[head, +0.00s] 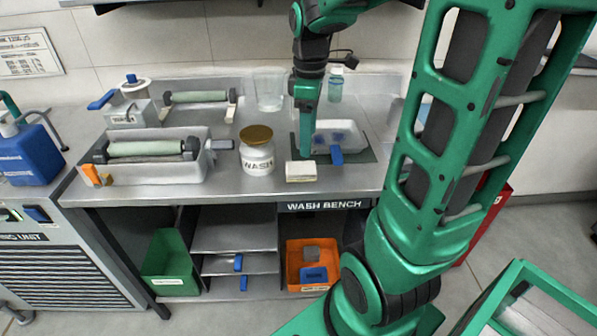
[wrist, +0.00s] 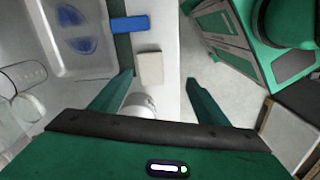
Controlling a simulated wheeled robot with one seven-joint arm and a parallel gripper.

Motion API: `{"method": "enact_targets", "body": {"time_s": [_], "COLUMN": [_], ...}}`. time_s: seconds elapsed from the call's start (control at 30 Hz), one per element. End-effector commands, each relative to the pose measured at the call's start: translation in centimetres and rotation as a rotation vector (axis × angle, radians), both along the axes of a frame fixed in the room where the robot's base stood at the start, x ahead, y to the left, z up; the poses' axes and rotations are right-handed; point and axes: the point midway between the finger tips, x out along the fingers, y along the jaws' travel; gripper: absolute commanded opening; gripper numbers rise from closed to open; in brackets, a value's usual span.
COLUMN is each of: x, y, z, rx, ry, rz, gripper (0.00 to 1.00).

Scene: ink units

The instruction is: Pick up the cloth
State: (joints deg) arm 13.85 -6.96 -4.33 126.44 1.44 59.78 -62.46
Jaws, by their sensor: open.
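The cloth appears to be the small cream folded block (head: 300,171) at the front edge of the wash bench (head: 225,186), right of the white WASH jar (head: 257,156). In the wrist view the cloth (wrist: 150,67) lies below and between my fingertips, nearer the left one. My gripper (head: 306,150) is above the bench, just behind the cloth in the head view. In the wrist view my gripper (wrist: 159,78) has its fingers spread, with nothing between them. Its height above the cloth is hard to judge.
A blue block (head: 337,155) lies right of the cloth, before a white tray (head: 342,137) with blue items. A clear beaker (head: 268,90) and roller trays (head: 152,174) stand farther back and left. The bench's front edge is close to the cloth.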

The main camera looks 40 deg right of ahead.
Motion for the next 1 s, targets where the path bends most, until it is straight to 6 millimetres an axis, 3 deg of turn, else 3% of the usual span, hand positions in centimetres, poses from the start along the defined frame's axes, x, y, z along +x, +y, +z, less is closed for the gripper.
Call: {"method": "enact_targets", "body": {"time_s": [0.1,0.23,0.53,0.83,1.0], "x": [2.2,3.1,3.1,3.0,2.6], "y": [0.2,0.3,0.3,0.2,-0.1], "z": [-0.1,-0.5,-4.5,-6.7,-9.1], "rx": [0.005,0.008,0.009,0.008,0.009], "ry": [0.000,-0.001,0.001,0.001,0.003], "rz": [0.148,0.221,0.228,0.226,0.225], "gripper": [0.69,0.69,0.69,0.69,0.69]}}
